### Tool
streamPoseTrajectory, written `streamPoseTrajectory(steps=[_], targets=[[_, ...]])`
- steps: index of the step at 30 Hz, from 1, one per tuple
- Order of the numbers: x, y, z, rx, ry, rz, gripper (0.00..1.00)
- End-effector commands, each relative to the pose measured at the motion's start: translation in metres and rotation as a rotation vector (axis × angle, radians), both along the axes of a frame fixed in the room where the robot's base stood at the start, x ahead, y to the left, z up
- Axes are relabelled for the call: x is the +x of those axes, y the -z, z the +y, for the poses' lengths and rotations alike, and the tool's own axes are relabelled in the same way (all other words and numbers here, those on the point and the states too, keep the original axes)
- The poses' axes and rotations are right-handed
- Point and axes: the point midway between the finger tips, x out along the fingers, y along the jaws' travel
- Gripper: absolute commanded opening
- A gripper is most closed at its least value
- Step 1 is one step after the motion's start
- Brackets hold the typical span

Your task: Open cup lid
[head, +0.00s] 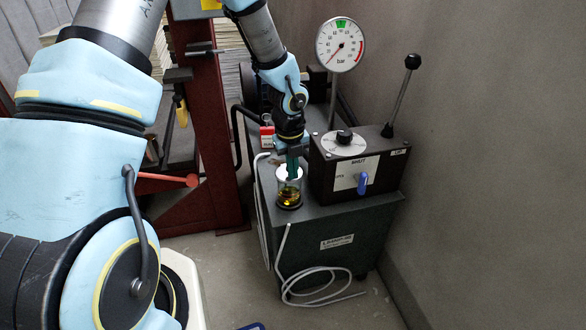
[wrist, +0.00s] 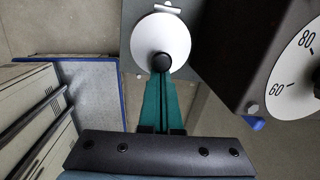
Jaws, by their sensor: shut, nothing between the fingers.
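The cup (head: 289,196) is clear, holds yellow liquid and stands upright on the dark cabinet top. Its round white lid (wrist: 145,38) with a black knob (wrist: 161,63) shows in the wrist view, and the lid appears to sit on the cup. My gripper (head: 292,172) points down over the cup in the head view and partly covers the lid. In the wrist view its teal fingers (wrist: 162,78) are shut and empty, with their tips at the knob's lower edge. I cannot tell whether they touch it.
A dark control box (head: 350,160) with a dial, blue handle and black-knobbed lever (head: 400,95) stands close to the cup's right. A pressure gauge (head: 340,45) rises behind. A white hose (head: 310,285) hangs down to the floor. A red frame (head: 210,110) stands left.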

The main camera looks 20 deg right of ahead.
Motion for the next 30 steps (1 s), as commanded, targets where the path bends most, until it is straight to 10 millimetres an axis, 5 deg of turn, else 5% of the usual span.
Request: streamPoseTrajectory(steps=[30], targets=[[0.007, -0.018, 0.000, 0.018, -0.005, 0.159, 0.00]])
